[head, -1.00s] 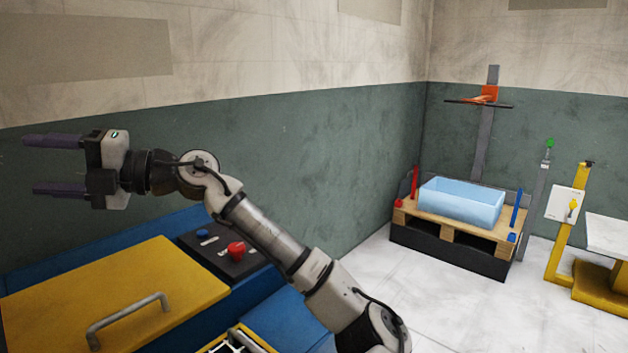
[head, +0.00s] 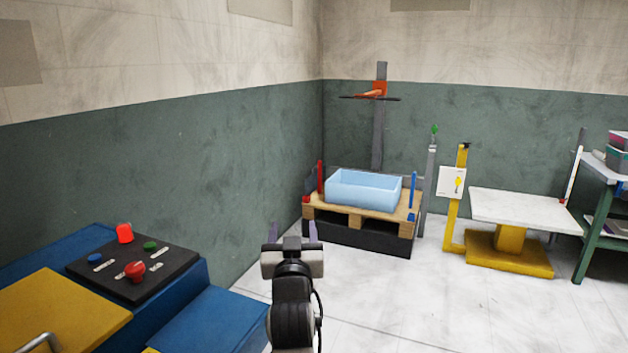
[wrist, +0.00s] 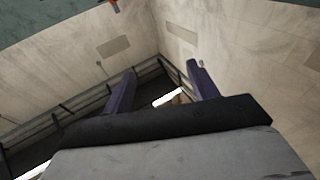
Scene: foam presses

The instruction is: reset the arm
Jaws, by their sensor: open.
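My gripper (head: 294,235) is in the lower middle of the head view, its two purple fingers pointing away from me toward the back of the room. The fingers stand apart with nothing between them. In the wrist view my gripper (wrist: 160,85) also shows open and empty, with walls and the dark ceiling edge behind it. My arm is folded in close below the gripper in the head view, and its lower links are out of frame.
A blue press with a yellow lid (head: 60,315) and a black button panel (head: 130,285) stands at the left. A pallet (head: 350,218) with a light blue bin (head: 345,190) stands beyond the gripper. A lift table (head: 520,208) is at right. The floor between is clear.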

